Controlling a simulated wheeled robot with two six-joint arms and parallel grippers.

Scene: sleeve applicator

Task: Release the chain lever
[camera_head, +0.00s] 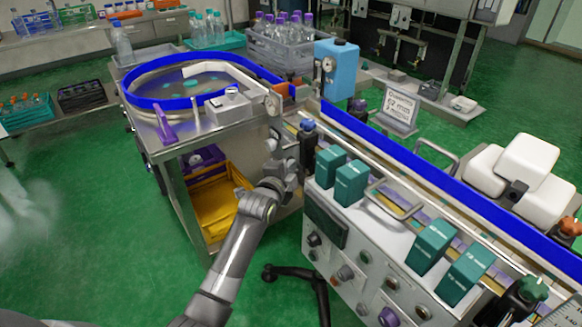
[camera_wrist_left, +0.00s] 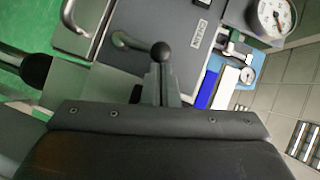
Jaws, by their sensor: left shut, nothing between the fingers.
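The left wrist view shows a lever with a black ball knob (camera_wrist_left: 160,51) on a bent metal rod, set against a grey housing. I take it for the chain lever. My left gripper (camera_wrist_left: 162,86) is shut and empty, with its narrow fingers just below the knob in that picture. I cannot tell whether they touch it. In the head view my left arm reaches up to the machine, and my left gripper (camera_head: 275,137) is at the near side of the conveyor's left end. The lever is not clearly visible there. My right gripper is not in view.
The conveyor machine (camera_head: 325,237) carries teal boxes (camera_head: 352,183) and a blue rail. A steel table (camera_head: 180,150) with a round blue-rimmed turntable stands left, a yellow bin (camera_head: 215,215) beneath. A pressure gauge (camera_wrist_left: 277,16) shows in the wrist view. Green floor lies open at left.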

